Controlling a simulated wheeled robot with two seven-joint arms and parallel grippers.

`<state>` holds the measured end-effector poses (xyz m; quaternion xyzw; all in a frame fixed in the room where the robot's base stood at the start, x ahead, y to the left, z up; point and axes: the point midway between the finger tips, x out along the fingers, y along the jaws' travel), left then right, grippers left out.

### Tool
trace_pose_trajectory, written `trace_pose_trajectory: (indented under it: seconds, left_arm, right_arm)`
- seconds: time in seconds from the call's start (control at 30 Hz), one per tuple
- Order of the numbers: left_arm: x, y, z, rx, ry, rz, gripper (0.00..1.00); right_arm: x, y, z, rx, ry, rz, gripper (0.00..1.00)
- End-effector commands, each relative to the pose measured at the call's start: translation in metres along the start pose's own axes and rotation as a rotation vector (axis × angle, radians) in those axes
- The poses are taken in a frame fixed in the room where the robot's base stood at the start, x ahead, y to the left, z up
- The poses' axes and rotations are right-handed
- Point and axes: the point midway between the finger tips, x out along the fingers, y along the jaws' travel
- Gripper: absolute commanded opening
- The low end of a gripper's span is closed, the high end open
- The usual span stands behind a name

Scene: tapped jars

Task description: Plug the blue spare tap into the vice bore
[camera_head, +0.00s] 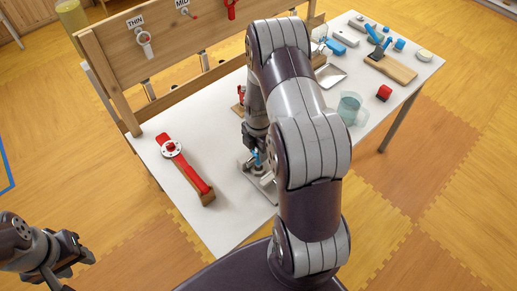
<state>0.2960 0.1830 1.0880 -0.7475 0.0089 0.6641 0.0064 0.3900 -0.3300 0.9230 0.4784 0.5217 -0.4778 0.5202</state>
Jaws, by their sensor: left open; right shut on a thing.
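My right arm reaches down over the white table, and its gripper (252,140) is largely hidden behind the arm. It is shut on a blue piece (257,157), apparently the blue spare tap, of which only a small part shows. Just below is a grey metal fixture, apparently the vice (262,184), partly covered by the arm. Its bore is not visible, and I cannot tell whether the tap touches it or is in it. My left gripper (76,256) is open and empty at the lower left, off the table and over the floor.
A red-handled tool with a round head (190,170) lies left of the vice. A wooden panel (170,50) with hanging taps stands along the back.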

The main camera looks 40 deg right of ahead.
Motion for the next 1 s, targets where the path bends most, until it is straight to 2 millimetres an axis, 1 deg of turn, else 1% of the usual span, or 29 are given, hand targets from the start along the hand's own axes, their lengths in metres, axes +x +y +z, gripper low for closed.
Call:
trace_pose_trajectory:
  seconds: [1.0]
  left_arm:
    - [0.018, 0.0, 0.002, 0.0, 0.0, 0.0, 0.43]
  right_arm:
    - [0.027, 0.0, 0.0, 0.0, 0.0, 0.0, 0.0]
